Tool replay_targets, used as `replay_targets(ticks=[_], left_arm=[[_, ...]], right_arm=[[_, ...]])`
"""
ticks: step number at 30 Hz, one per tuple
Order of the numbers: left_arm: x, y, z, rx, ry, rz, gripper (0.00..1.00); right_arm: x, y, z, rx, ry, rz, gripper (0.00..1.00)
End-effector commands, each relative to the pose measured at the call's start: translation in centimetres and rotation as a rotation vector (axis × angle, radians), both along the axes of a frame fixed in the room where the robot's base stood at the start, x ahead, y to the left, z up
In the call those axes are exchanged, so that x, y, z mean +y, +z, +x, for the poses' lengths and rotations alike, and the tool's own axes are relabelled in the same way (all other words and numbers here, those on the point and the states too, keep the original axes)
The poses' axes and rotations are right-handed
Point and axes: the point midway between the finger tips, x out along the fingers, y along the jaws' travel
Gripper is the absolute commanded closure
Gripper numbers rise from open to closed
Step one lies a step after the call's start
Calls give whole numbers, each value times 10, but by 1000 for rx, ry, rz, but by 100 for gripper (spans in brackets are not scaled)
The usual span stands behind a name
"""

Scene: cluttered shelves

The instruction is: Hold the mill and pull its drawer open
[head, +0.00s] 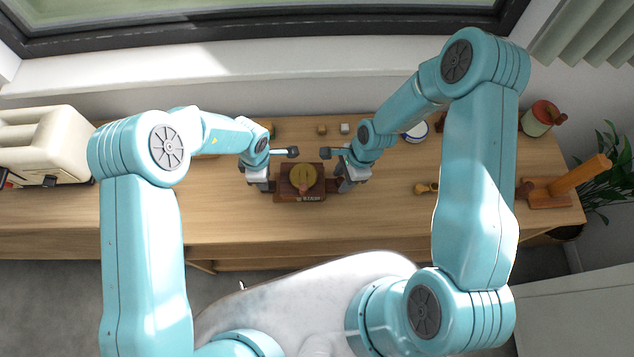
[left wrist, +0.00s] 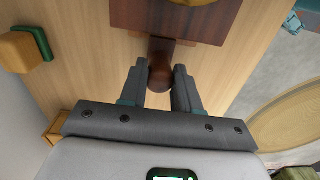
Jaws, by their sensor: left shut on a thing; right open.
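The mill (head: 284,191) is a dark brown wooden box with a brass-coloured round top, upright on the wooden table. It also shows at the top of the left wrist view (left wrist: 175,15). A rounded brown knob (left wrist: 161,78) on a short stem sticks out from its left side. My left gripper (left wrist: 158,88) is shut on this knob, one finger on each side; it also shows left of the mill in the head view (head: 267,186). My right gripper (head: 341,186) is open at the mill's right side, by a dark brown part that sticks out there. Contact there cannot be told.
A cream toaster (head: 45,140) stands at the far left. Small blocks (head: 322,129) lie behind the mill. A small wooden piece (head: 424,188), a red-topped jar (head: 538,120) and a wooden stand (head: 548,193) are to the right. The table in front of the mill is clear.

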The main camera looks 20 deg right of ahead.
Motion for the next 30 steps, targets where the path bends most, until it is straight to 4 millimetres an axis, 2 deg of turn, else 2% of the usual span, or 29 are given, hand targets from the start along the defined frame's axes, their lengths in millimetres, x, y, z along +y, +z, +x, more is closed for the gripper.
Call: replay_targets(ticks=[3,4,7,8,14,30], left_arm=[[1,-5,-5,12,-1,3,100],[1,-5,-5,12,-1,3,100],[1,-5,-5,12,-1,3,100],[1,-5,-5,12,-1,3,100],[1,-5,-5,13,-1,3,100],[1,-5,-5,13,0,3,100]], right_arm=[[0,-1,0,0,0,0,58],[0,-1,0,0,0,0,62],[0,-1,0,0,0,0,94],[0,-1,0,0,0,0,100],[-2,-1,-1,1,-2,0,100],[-28,0,-9,1,-2,0,100]])
